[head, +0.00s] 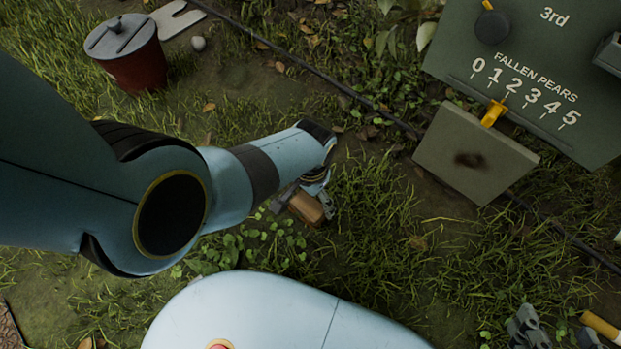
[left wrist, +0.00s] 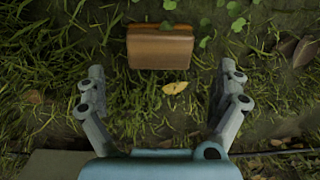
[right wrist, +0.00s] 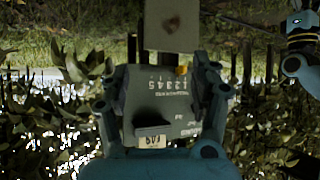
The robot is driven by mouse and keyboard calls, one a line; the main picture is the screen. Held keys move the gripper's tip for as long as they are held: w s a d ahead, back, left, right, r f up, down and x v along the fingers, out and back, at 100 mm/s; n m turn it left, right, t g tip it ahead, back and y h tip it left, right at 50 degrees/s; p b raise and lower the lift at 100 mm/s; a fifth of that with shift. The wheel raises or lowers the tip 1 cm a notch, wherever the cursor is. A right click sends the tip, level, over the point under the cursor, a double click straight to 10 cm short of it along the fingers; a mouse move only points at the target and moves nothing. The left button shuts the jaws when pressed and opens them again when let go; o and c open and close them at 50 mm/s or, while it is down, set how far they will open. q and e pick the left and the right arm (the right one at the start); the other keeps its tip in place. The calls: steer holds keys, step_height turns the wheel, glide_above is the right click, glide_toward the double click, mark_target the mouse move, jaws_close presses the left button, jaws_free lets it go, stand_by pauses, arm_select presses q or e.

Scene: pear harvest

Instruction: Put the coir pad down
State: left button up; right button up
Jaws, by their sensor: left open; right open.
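The coir pad appears as a brown block (head: 306,208) low over or on the grass, below my left wrist in the head view. In the left wrist view the brown block (left wrist: 160,50) lies just beyond and between the fingertips, with gaps on both sides and leaves by its far edge. My left gripper (left wrist: 162,72) is open, and no finger visibly touches the block. My right gripper (head: 556,335) is open and empty at the lower right of the head view. In the right wrist view it faces the scoreboard.
A green scoreboard (head: 545,65) reads "FALLEN PEARS" at upper right. A grey panel (head: 450,150) with a dark spot sits by a yellow clip (head: 494,113). A red lidded bucket (head: 132,68) stands upper left. A dark cable (head: 290,66) crosses the grass.

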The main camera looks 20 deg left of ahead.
mark_target(309, 205)
arm_select(q)
step_height(309, 205, up, 2)
steer(key=shift+w+r+p, duration=0.1)
steer(key=shift+w+p, duration=0.05)
steer(key=shift+p, duration=0.45)
steer(key=shift+d+r+p, duration=0.1)
steer(key=shift+r+p, duration=1.65)
arm_select(e)
step_height(309, 205, up, 7)
steer(key=d+g, duration=0.1)
steer(key=g, duration=0.5)
steer(key=shift+w+d, duration=0.15)
steer(key=shift+w, duration=0.1)
arm_select(q)
steer(key=shift+s, duration=0.2)
